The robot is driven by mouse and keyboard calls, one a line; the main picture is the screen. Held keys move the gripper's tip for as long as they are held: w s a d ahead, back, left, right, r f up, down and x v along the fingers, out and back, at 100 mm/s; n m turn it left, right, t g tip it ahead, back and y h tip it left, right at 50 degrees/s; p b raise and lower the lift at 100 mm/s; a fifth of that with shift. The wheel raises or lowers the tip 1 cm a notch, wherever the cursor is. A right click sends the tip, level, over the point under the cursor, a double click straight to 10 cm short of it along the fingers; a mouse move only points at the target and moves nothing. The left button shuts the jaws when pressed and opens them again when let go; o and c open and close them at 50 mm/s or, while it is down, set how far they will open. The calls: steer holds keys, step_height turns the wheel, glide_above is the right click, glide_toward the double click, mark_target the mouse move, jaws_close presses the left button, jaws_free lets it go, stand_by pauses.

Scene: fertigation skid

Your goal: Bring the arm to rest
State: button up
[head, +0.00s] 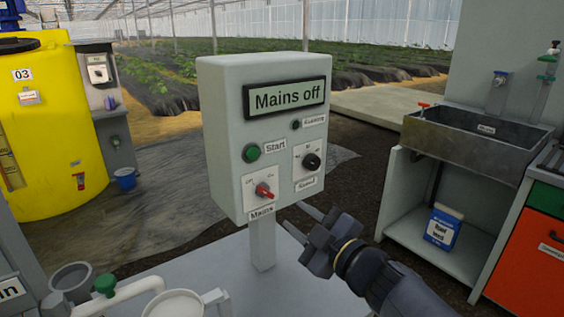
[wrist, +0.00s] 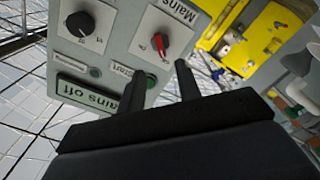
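My gripper (head: 293,216) is at the lower right of the grey control box (head: 225,150), just beside its lower edge. Its two fingers are apart with nothing between them; they also show apart in the wrist view (wrist: 160,72). The box's display (head: 287,98) reads "Mains off". The red mains switch (head: 264,191) is on the lower left of the box face, to the left of the fingertips. It also shows in the wrist view (wrist: 161,43), where the box appears upside down. I cannot tell whether a finger touches the box.
The box stands on a post (head: 262,246) over a pale plate. A sink (head: 480,138) with a shelf and a blue-white container (head: 442,228) is at right. A yellow tank (head: 45,140) is at left. White piping with a green knob (head: 105,284) is at lower left.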

mark_target(268, 195)
steer(key=b+x, duration=0.2)
steer(key=x, duration=0.7)
steer(key=shift+w+a, duration=0.25)
steer(key=shift+s, duration=0.1)
steer(key=shift+d, duration=0.1)
